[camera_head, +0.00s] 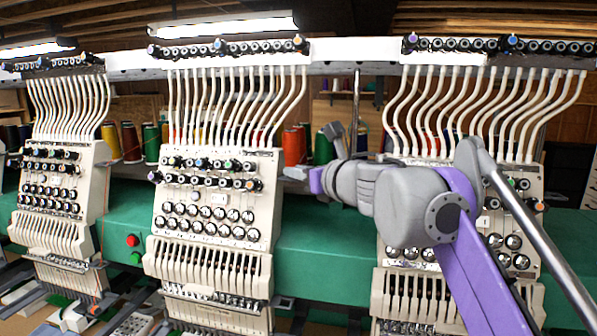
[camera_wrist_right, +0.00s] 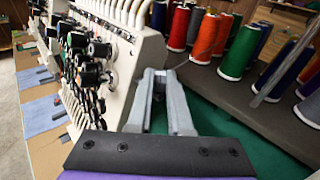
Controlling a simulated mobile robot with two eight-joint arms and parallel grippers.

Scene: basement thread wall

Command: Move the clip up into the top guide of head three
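My right arm comes in from the lower right in the head view. Its gripper (camera_head: 294,173) points left, beside the upper part of the middle head (camera_head: 206,205). In the right wrist view the two grey fingers of the right gripper (camera_wrist_right: 164,76) lean together toward their tips, with a dark gap between them. The right-hand head (camera_head: 409,262) is partly hidden behind my arm. My left gripper is not in view.
Another head (camera_head: 62,190) stands at the left. White thread tubes (camera_head: 237,95) curve down to each head from the upper rail (camera_head: 340,52). A green beam (camera_head: 320,257) runs behind the heads. Several thread cones (camera_wrist_right: 204,38) stand behind and right of my gripper in the wrist view.

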